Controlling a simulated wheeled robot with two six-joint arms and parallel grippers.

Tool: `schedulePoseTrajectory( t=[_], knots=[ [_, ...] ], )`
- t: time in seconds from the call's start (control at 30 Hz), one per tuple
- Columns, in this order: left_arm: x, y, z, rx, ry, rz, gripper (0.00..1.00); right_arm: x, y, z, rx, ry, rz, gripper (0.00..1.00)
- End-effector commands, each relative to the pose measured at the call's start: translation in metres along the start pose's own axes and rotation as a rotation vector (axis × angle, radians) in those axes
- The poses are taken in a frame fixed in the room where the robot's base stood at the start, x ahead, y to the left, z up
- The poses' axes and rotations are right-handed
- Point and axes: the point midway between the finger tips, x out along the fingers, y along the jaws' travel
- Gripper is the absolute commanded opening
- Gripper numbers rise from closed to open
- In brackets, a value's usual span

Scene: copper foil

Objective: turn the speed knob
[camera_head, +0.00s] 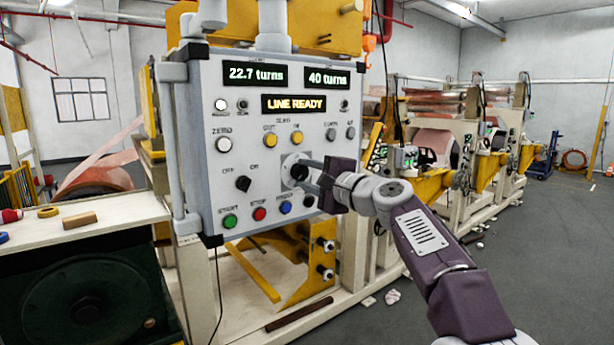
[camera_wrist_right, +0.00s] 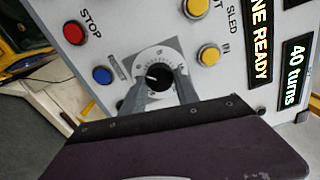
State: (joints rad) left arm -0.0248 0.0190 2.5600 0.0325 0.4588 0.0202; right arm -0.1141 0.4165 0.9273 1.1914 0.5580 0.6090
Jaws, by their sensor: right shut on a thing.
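The speed knob (camera_head: 298,172) is a black knob on a pale round dial, in the lower right part of the grey control panel (camera_head: 205,130). My right gripper (camera_head: 305,170) reaches it from the right and is shut on the knob. In the right wrist view the knob (camera_wrist_right: 158,76) sits between the two grey fingertips (camera_wrist_right: 160,92), with the marked dial around it. The fingers cover the near part of the dial. The panel displays read "22.7 turns", "40 turns" and "LINE READY". My left gripper is not in view.
Around the knob are yellow buttons (camera_head: 270,140), a black OFF/ON switch (camera_head: 243,184), a green START button (camera_head: 230,221), a red STOP button (camera_head: 259,214) and a blue button (camera_head: 285,207). A bench (camera_head: 120,212) with small items stands at left. Open floor lies at right.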

Motion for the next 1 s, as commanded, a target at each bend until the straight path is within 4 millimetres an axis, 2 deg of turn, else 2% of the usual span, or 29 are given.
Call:
schedulePoseTrajectory(
  t=[0.23, 0.27, 0.3, 0.33, 0.67, 0.8, 1.0],
  knots=[
    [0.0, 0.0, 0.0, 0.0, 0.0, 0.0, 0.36, 0.0, 0.0, 0.0, -0.003, 0.001, 0.0, 0.0],
    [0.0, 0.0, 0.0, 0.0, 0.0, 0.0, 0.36, 0.0, 0.0, 0.0, -0.002, 0.001, 0.0, 0.45],
    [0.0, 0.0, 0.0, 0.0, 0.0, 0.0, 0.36, 0.0, 0.0, 0.0, -0.002, 0.001, 0.0, 0.56],
    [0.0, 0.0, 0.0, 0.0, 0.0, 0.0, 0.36, 0.0, 0.0, 0.0, -0.002, 0.0, 0.0, 0.58],
    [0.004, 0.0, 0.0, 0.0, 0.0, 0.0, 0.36, -0.004, 0.002, -0.001, -0.001, 0.001, -0.001, 0.58],
    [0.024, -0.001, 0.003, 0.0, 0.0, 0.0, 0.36, -0.031, 0.005, -0.002, -0.003, 0.003, -0.004, 0.58],
    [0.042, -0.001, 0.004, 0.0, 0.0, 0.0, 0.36, -0.073, 0.004, -0.001, -0.002, 0.002, -0.002, 0.58]
  ],
)
